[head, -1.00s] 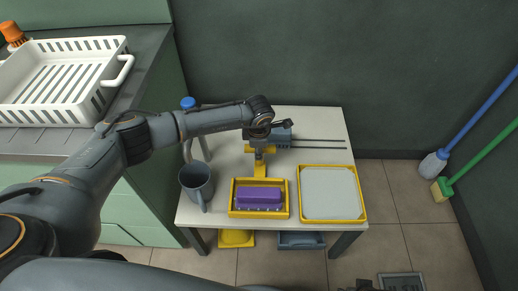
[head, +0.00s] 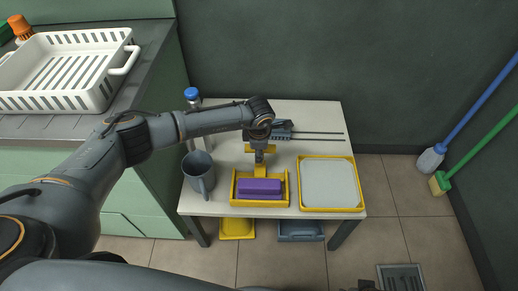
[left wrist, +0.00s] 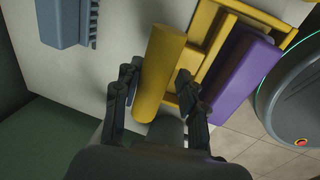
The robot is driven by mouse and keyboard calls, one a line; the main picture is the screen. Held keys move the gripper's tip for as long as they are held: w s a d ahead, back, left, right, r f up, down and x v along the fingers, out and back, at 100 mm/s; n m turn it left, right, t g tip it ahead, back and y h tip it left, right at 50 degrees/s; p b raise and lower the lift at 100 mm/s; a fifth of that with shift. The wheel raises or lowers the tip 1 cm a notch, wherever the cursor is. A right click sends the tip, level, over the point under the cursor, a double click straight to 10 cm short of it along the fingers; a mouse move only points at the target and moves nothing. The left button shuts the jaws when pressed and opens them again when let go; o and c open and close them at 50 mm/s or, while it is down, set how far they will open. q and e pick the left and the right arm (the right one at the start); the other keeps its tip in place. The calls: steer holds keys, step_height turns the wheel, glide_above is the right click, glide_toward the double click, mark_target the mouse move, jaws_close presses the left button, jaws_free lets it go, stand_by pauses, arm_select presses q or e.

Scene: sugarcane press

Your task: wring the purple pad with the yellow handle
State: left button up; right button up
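The purple pad (head: 259,187) lies in a yellow tray (head: 234,203) at the front of the table. It also shows in the left wrist view (left wrist: 236,80). The thick yellow handle (left wrist: 162,70) joins a yellow frame beside the pad. In the head view the handle (head: 247,148) is mostly covered by my gripper. My left gripper (head: 261,157) points down over it. In the left wrist view its two fingers (left wrist: 157,76) stand on either side of the handle, with a small gap at each side. My right gripper is not in view.
A grey mug (head: 197,170) and a blue-capped bottle (head: 192,97) stand left on the table (head: 230,110). A yellow-rimmed tray (head: 328,184) lies right. A blue-grey tool with rods (head: 282,130) lies behind. A white rack (head: 70,70) sits on the left counter.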

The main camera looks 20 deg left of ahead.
arm_select(q)
steer(key=shift+o, duration=0.7)
steer(key=shift+s, duration=0.15)
steer(key=shift+r, duration=0.25)
step_height(320, 180, up, 11)
steer(key=s, duration=0.2)
steer(key=shift+d+r, duration=0.15)
steer(key=shift+d, duration=0.2)
